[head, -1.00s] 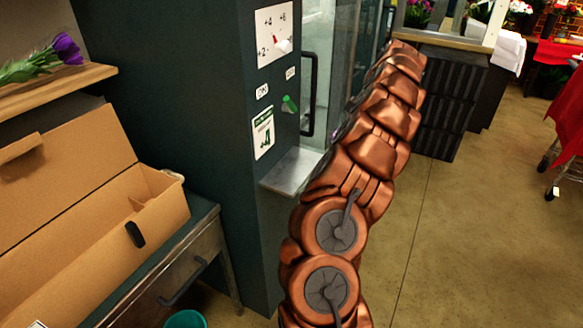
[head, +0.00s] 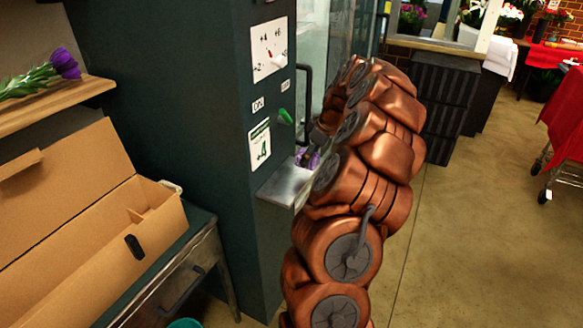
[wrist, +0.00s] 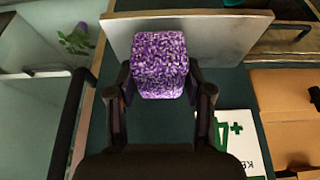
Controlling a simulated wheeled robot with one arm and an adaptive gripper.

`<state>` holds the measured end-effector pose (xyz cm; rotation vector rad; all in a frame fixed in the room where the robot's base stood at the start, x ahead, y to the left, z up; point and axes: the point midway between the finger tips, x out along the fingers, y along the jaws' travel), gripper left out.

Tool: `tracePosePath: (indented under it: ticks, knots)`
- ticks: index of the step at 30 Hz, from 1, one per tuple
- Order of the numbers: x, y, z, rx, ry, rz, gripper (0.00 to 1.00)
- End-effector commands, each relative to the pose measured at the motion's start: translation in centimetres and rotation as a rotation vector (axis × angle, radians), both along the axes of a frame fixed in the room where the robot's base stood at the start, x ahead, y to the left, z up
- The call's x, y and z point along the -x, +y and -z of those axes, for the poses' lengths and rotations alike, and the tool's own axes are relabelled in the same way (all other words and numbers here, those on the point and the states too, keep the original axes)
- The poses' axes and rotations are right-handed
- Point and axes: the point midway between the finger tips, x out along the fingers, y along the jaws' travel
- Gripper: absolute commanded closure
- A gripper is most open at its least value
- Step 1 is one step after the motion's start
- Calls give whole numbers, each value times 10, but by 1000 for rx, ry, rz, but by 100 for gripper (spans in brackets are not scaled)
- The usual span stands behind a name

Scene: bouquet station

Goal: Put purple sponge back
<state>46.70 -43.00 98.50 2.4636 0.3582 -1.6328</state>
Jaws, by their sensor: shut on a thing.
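The purple sponge (wrist: 160,66) is a speckled block held between the two fingers of my gripper (wrist: 159,88) in the wrist view. My gripper is shut on it, with a finger on either side. A small part of the sponge (head: 311,158) also shows in the head view, just above the small metal shelf (head: 284,187) on the front of the dark green cabinet (head: 190,130). In the wrist view the shelf (wrist: 225,32) lies behind the sponge. I cannot tell whether the sponge touches the shelf. My arm hides part of this area in the head view.
A glass door with a black handle (head: 304,100) is beside the shelf. A green switch (head: 285,116) and a "+4" label (head: 260,144) are on the cabinet front. An open cardboard box (head: 150,225) stands at left. Open floor (head: 460,240) lies at right.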

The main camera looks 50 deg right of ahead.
Motion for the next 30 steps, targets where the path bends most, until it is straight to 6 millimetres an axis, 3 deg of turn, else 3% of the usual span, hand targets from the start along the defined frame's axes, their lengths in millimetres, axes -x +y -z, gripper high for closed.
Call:
tracePosePath:
  ticks: [10, 19, 25, 30]
  knots:
    - [-18, 44, 2, -3, 2, -2, 93]
    - [-24, 55, 4, -1, -1, 1, 93]
    - [-22, 56, 32, -7, 5, 1, 93]
    - [-24, 54, 41, -1, 0, 2, 93]
